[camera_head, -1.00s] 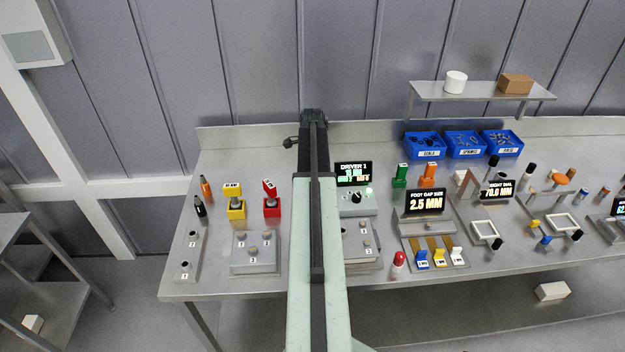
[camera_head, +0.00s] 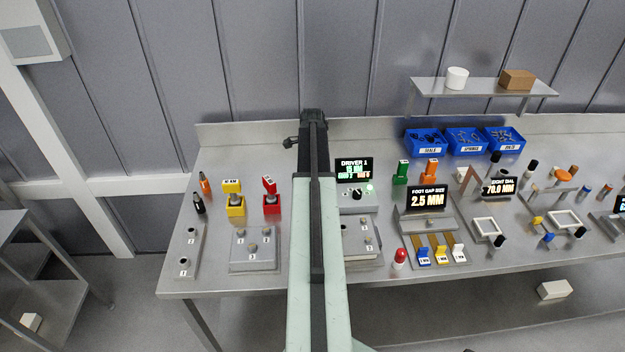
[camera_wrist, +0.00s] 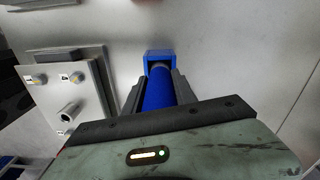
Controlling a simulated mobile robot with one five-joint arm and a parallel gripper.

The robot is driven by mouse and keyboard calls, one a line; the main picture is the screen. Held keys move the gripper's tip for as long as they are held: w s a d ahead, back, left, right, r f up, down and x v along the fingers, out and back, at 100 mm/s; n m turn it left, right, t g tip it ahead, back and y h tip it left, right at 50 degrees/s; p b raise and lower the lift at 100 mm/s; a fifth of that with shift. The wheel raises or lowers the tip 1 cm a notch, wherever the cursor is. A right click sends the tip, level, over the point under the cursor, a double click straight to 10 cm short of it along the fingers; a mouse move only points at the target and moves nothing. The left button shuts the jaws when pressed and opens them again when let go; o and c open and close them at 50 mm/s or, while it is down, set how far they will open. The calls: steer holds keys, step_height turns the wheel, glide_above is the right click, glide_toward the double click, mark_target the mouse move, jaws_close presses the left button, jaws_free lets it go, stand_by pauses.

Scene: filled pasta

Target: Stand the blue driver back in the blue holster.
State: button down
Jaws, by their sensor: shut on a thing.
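In the wrist view my gripper (camera_wrist: 158,90) is shut on the blue driver (camera_wrist: 157,94), whose round blue handle lies between the two dark fingers. A grey collar shows at the handle's far end. Just beyond it is a squared blue block (camera_wrist: 160,56), which looks like the blue holster. I cannot tell whether the driver is seated in it or only lined up before it. In the head view my arm hides the gripper, the driver and the blue holster.
A grey fixture with knobs (camera_wrist: 66,90) stands left of the fingers in the wrist view. In the head view, yellow (camera_head: 235,207) and red (camera_head: 271,205) holsters stand left of my arm. The Driver 1 display (camera_head: 354,169) and green holster (camera_head: 400,174) stand right.

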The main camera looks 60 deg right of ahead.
steer(key=shift+f+b, duration=0.35)
steer(key=shift+f, duration=0.05)
steer(key=c, duration=0.9)
jaws_free()
steer(key=shift+c, duration=0.2)
step_height(320, 180, up, 8)
steer(key=p, duration=0.8)
steer(key=shift+f, duration=0.1)
